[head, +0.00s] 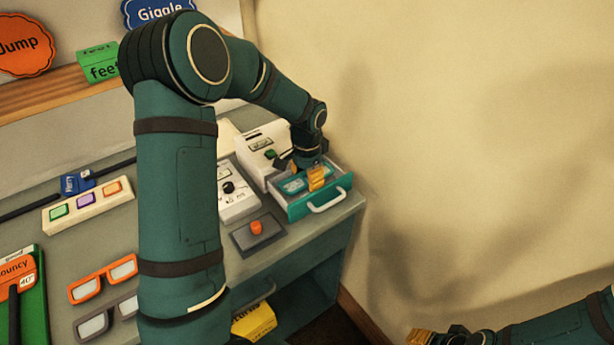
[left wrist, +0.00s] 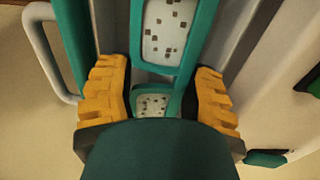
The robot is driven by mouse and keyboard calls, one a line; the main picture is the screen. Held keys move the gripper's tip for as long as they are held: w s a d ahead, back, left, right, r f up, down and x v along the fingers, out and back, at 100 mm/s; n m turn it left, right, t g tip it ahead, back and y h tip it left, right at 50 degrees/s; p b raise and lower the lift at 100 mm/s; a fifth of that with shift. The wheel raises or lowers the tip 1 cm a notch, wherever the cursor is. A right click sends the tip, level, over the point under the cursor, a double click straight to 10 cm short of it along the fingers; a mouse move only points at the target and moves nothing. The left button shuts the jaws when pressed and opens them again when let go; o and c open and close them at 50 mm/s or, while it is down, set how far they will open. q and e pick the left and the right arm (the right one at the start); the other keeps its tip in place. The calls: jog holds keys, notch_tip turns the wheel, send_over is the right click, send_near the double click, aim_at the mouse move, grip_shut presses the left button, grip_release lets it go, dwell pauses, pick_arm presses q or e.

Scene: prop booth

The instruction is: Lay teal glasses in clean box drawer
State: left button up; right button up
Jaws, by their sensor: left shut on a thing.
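The teal glasses (head: 293,186) lie inside the open teal drawer (head: 298,209) of the white box (head: 258,143). In the left wrist view the glasses (left wrist: 165,40) run between the yellow fingers, with speckled lenses showing. My left gripper (head: 317,178) reaches down into the drawer and is shut on the glasses; it also shows in the left wrist view (left wrist: 158,75). Part of the glasses is hidden by the gripper. My right gripper (head: 420,337) is at the bottom edge, partly cut off, so its jaws cannot be judged.
A white panel with a dial (head: 238,188) and a grey block with an orange button (head: 257,229) stand left of the drawer. Orange glasses (head: 103,279) and grey glasses (head: 106,317) lie at the front left. The wall is close on the right.

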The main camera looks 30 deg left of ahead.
pick_arm(q)
jog(key=shift+s+f, duration=0.15)
jog(key=shift+f, duration=0.1)
jog(key=o, duration=1)
jog(key=shift+c, duration=1.3)
jog(key=shift+o, duration=0.8)
jog(key=shift+s, duration=0.1)
jog(key=shift+o, duration=0.2)
jog(key=shift+r+p, duration=0.55)
jog(key=shift+r, duration=0.05)
jog(key=shift+o, duration=1)
jog(key=shift+w+r, duration=0.2)
jog(key=shift+r, duration=0.15)
jog(key=shift+o, duration=0.3)
jog(key=shift+r+p, duration=1)
jog(key=shift+r, duration=0.25)
jog(key=shift+r+p, duration=1.45)
jog(key=shift+r, duration=0.55)
